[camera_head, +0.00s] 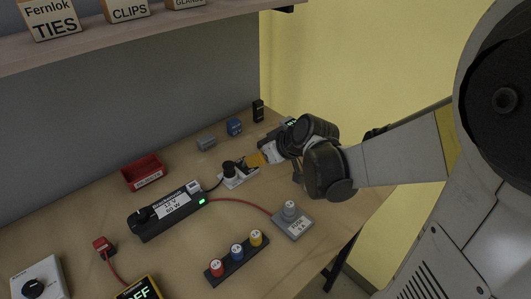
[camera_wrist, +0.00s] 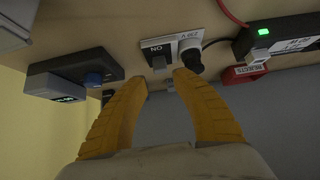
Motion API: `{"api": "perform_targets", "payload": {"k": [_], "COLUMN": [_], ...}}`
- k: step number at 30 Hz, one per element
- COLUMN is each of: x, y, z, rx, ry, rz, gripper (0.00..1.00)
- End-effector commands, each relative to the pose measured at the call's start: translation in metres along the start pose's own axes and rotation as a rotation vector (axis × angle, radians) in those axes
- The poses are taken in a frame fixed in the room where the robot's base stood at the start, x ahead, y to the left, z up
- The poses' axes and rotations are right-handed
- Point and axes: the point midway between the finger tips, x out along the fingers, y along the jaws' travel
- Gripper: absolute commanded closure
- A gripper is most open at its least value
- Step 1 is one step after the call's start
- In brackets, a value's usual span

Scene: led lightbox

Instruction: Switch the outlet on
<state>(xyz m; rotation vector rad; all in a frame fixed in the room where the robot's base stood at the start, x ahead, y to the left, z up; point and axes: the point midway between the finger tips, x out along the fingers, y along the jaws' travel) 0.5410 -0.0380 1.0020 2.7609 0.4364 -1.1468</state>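The outlet (camera_head: 235,181) is a pale plate on the bench with a black plug (camera_head: 230,168) standing in it. In the wrist view the outlet (camera_wrist: 177,41) shows the word ON above a dark grey switch (camera_wrist: 158,62), beside the black plug (camera_wrist: 190,60). I cannot tell which way the switch is set. My gripper (camera_head: 257,160) is at the right end of the outlet, its yellow fingers partly hiding it. In the wrist view my gripper (camera_wrist: 161,80) is open and empty, its fingertips near the switch, with no clear contact.
A black power supply (camera_head: 168,209) with a green light lies left of the outlet. A red bin (camera_head: 144,173) and small blue boxes (camera_head: 234,127) stand behind. A grey button box (camera_head: 292,222) and a strip of coloured buttons (camera_head: 237,256) are in front. A shelf (camera_head: 150,28) hangs above.

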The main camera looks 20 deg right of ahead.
Motion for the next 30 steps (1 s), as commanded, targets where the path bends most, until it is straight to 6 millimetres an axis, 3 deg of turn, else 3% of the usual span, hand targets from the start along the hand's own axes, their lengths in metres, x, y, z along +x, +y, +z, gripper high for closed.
{"api": "perform_targets", "payload": {"k": [3,9,23,26,30], "x": [-0.022,-0.046,-0.054,-0.059,-0.081], "y": [0.0,0.0,-0.001,-0.008,-0.038], "z": [0.001,0.0,0.0,0.002,0.014], "rx": [0.001,0.0,0.0,0.011,0.061], "ry": [0.0,0.0,-0.001,-0.014,-0.071], "rz": [0.001,0.001,0.0,0.002,0.028], "gripper": [0.68,0.68,0.68,0.68,0.68]}}
